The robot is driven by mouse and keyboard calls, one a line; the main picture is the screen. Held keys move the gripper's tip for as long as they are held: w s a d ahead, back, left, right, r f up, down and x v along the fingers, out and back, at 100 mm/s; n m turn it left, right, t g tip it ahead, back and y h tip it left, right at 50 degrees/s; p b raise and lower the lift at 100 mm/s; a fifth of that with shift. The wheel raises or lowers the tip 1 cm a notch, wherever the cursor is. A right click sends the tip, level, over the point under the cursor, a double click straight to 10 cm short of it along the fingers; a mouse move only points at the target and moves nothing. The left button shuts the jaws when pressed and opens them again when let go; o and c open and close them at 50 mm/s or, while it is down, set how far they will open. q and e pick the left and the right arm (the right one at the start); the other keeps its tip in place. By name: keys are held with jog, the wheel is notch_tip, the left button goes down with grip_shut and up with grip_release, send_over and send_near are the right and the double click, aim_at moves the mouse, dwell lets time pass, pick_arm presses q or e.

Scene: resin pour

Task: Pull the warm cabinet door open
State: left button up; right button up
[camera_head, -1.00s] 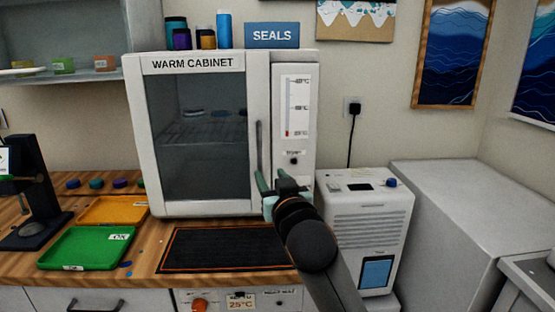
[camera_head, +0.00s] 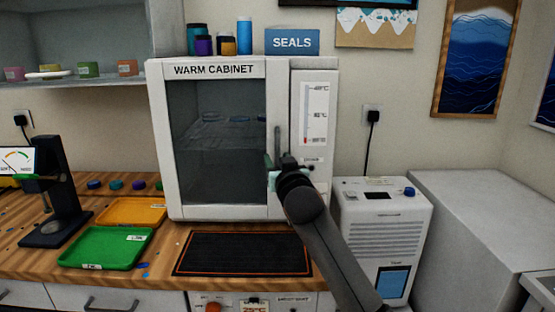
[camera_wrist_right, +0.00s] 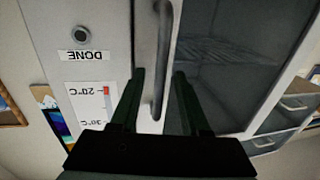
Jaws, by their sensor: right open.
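The warm cabinet (camera_head: 215,69) is a white box standing on the wooden worktop, with a dark glass door (camera_head: 215,140) that is shut. Its upright bar handle (camera_head: 277,142) is on the door's right edge; in the right wrist view the grey handle (camera_wrist_right: 161,60) shows against the white door frame. My right gripper (camera_head: 275,165) is at the lower part of the handle. In the right wrist view its two dark fingers (camera_wrist_right: 159,74) are open, one on each side of the handle, with gaps visible. My left gripper is not in view.
A black mat (camera_head: 243,254) lies before the cabinet. Green (camera_head: 105,248) and orange (camera_head: 131,211) trays and a dark stand (camera_head: 55,190) are on the left. A white machine (camera_head: 383,235) stands right of the cabinet. Jars (camera_head: 203,44) and a SEALS box (camera_head: 292,41) sit on top.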

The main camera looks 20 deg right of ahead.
jog(key=shift+w, duration=0.4)
grip_shut()
dwell(1.3)
